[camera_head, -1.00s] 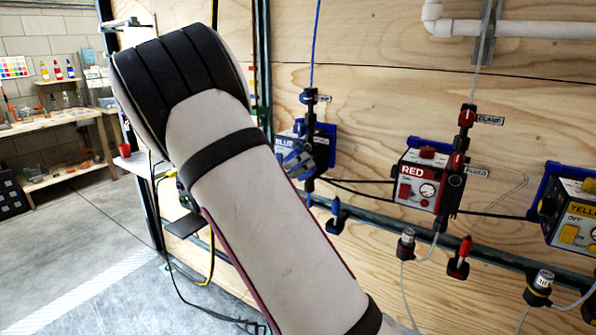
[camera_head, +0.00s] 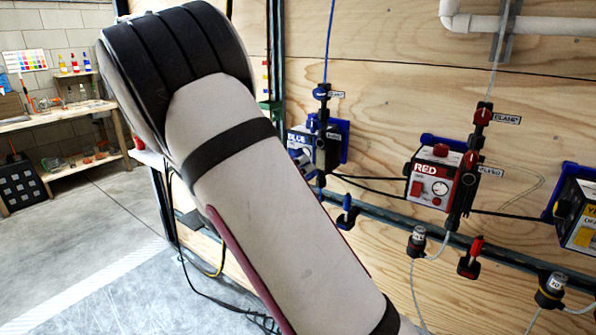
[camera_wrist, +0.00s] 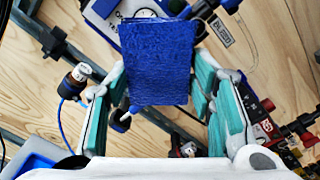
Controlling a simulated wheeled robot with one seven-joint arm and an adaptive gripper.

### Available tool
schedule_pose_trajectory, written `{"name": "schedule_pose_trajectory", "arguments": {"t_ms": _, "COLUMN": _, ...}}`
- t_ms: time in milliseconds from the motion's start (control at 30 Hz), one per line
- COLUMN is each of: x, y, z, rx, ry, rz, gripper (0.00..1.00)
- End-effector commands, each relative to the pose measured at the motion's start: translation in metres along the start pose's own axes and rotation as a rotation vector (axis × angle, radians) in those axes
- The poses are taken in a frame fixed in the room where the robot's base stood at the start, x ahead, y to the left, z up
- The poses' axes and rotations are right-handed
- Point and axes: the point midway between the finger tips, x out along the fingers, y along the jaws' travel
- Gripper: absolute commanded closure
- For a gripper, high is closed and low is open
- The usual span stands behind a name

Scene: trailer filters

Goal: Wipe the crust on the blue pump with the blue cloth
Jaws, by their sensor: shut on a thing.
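The blue pump (camera_head: 324,146) is mounted on the plywood wall, partly hidden behind my arm in the head view. In the wrist view the blue pump (camera_wrist: 104,9) shows at the top, with a round gauge partly covered by the cloth. The blue cloth (camera_wrist: 157,62) is a dark blue, creased, flat pad. My gripper (camera_wrist: 158,85) is shut on it, with teal-padded fingers on both sides. The cloth is in front of the pump; I cannot tell whether they touch. In the head view the gripper is mostly hidden by my arm. I cannot make out the crust.
The red pump (camera_head: 430,181) and the yellow pump (camera_head: 578,212) are on the wall to the right. Cables, hoses and a dark rail run below them. A white-capped bottle (camera_wrist: 78,76) is at the left in the wrist view. Floor at lower left is open.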

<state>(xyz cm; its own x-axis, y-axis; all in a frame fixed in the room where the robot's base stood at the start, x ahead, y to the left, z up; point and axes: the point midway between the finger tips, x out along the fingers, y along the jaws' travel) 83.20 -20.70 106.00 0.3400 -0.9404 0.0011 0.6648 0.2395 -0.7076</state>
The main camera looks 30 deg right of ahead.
Motion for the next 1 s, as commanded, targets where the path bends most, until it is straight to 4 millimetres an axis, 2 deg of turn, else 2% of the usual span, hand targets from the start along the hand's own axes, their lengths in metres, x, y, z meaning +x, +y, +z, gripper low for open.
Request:
{"name": "schedule_pose_trajectory", "arguments": {"t_ms": 267, "x": -0.004, "y": 0.000, "z": 0.000, "rx": 0.000, "ry": -0.001, "rz": 0.001, "gripper": 0.73}}
{"name": "schedule_pose_trajectory", "arguments": {"t_ms": 600, "x": -0.029, "y": 0.000, "z": 0.000, "rx": 0.000, "ry": -0.001, "rz": 0.000, "gripper": 0.73}}
{"name": "schedule_pose_trajectory", "arguments": {"t_ms": 1000, "x": -0.030, "y": 0.000, "z": 0.000, "rx": 0.000, "ry": -0.001, "rz": 0.000, "gripper": 0.73}}
